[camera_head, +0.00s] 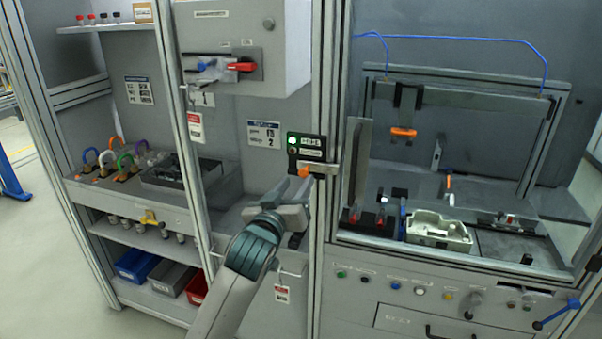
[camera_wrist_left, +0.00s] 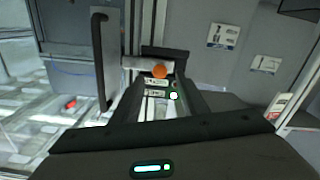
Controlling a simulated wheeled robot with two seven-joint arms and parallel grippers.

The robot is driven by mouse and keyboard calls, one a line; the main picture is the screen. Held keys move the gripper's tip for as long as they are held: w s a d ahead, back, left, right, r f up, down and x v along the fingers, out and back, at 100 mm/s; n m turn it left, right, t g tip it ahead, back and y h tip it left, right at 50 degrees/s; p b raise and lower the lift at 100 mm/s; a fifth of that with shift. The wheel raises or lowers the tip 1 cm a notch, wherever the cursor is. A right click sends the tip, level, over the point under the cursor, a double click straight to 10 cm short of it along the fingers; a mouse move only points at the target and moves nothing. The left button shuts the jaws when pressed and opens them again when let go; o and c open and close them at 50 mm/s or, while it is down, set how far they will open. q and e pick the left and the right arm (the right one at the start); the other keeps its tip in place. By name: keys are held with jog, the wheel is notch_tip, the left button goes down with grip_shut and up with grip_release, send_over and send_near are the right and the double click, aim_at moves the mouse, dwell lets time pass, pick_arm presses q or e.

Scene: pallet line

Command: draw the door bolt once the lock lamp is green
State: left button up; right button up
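The lock box (camera_head: 306,147) is a small black unit on the frame post, and its lamp (camera_head: 292,140) glows green. The green lamp also shows in the left wrist view (camera_wrist_left: 173,96). The door bolt (camera_head: 322,168) is a pale metal bar below the box with an orange knob (camera_head: 304,172). The knob is at the top middle of the left wrist view (camera_wrist_left: 160,71). My left gripper (camera_head: 299,187) is just below the knob, pointing up at it. Its fingers appear apart, with no clear contact with the knob. My right gripper is not in view.
The tall door edge and handle (camera_head: 356,172) stand right of the bolt. A grey cabinet with a red rotary switch (camera_head: 240,67) is above left. A pale tray (camera_head: 438,231) lies inside the cell at right.

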aim_at(302, 173)
pick_arm(q)
jog(key=shift+p+x, duration=0.4)
jog(key=shift+x, duration=1.75)
grip_shut()
